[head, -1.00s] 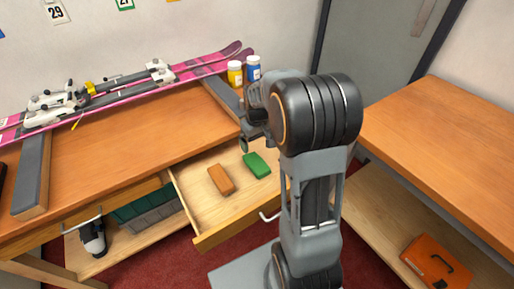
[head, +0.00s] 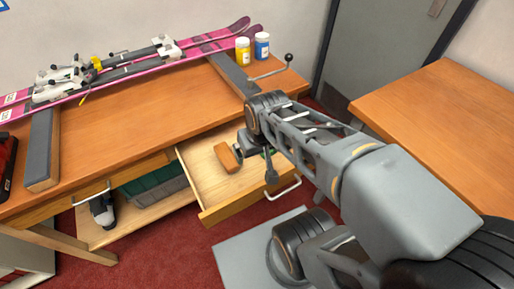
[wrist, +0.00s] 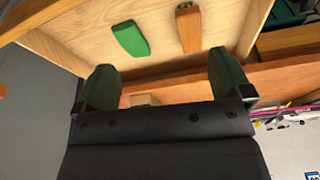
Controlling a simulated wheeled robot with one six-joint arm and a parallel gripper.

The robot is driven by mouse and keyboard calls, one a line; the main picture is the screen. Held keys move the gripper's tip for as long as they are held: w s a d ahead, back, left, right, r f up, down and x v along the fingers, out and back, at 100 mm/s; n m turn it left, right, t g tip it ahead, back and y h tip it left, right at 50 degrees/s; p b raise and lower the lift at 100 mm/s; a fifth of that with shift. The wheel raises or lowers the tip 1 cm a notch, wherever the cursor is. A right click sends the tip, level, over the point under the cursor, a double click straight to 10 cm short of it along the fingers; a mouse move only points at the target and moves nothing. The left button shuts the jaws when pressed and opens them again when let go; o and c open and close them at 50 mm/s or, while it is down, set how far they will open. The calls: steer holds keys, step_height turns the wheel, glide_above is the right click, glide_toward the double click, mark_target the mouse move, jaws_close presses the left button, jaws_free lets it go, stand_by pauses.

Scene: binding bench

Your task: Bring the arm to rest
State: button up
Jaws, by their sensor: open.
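My gripper (wrist: 165,78) is open in the wrist view, its two dark green fingertips apart with nothing between them. In the head view my arm reaches across from the lower right, and its end hangs over the open drawer (head: 206,180). In the drawer lie an orange-brown block (head: 227,158) and a green block, which my arm mostly hides in the head view. The wrist view shows both the green block (wrist: 131,38) and the orange-brown block (wrist: 188,29), apart from the fingers.
Pink skis (head: 205,44) lie on supports on the wooden bench (head: 130,110). A yellow bottle (head: 243,51) and a blue bottle (head: 262,45) stand at its back. A second wooden table (head: 440,110) stands on the right. Red floor shows before the drawer.

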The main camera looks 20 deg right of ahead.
step_height(320, 180, up, 13)
steer(key=p, duration=1.1)
steer(key=shift+s+a+f+t, duration=0.15)
steer(key=shift+a+t, duration=0.05)
steer(key=shift+t, duration=0.1)
steer(key=shift+c, duration=0.2)
